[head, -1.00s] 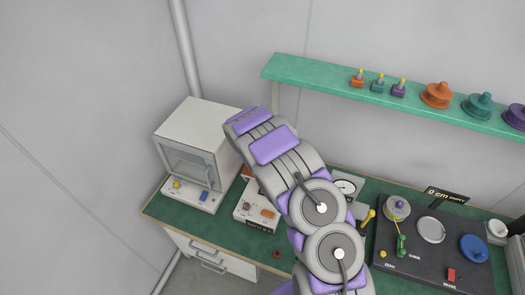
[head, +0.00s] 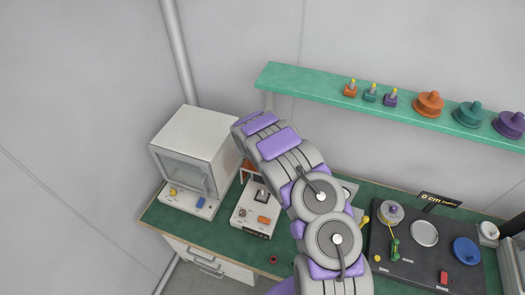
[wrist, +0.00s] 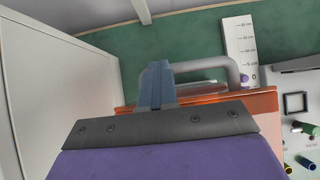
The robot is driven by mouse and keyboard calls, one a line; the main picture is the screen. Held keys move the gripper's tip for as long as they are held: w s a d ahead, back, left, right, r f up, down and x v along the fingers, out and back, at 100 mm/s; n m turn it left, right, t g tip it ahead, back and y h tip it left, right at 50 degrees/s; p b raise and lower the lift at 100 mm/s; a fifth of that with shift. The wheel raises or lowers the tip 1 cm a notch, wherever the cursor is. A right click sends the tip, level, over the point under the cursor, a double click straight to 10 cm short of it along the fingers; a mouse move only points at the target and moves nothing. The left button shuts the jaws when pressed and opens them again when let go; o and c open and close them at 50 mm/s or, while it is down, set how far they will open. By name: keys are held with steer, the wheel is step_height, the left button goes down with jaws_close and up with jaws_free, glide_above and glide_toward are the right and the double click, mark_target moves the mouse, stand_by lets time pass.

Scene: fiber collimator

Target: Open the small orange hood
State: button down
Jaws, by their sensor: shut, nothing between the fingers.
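The small orange hood (head: 249,167) shows in part at the back of a white bench device (head: 255,209), beside my arm in the head view. In the wrist view, its orange surface (wrist: 265,101) lies just beyond my gripper's mount, with a grey curved handle (wrist: 205,64) above it. My gripper (wrist: 155,70) is shut, its blue-grey fingers upright and close together. The fingers overlap the left part of the handle; I cannot tell whether they touch it. In the head view my gripper is hidden behind my arm. Much of the hood is hidden too.
A white cabinet (head: 194,146) with a glass door stands left of the device on the green bench (head: 232,251). A black panel (head: 405,262) with dials and knobs lies to the right. A green shelf (head: 310,92) with coloured parts hangs above. A small height scale (wrist: 238,50) stands behind the hood.

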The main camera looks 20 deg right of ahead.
stand_by(0.4)
steer(key=b+v, duration=0.1)
steer(key=v, duration=1.6)
steer(key=shift+a, duration=0.15)
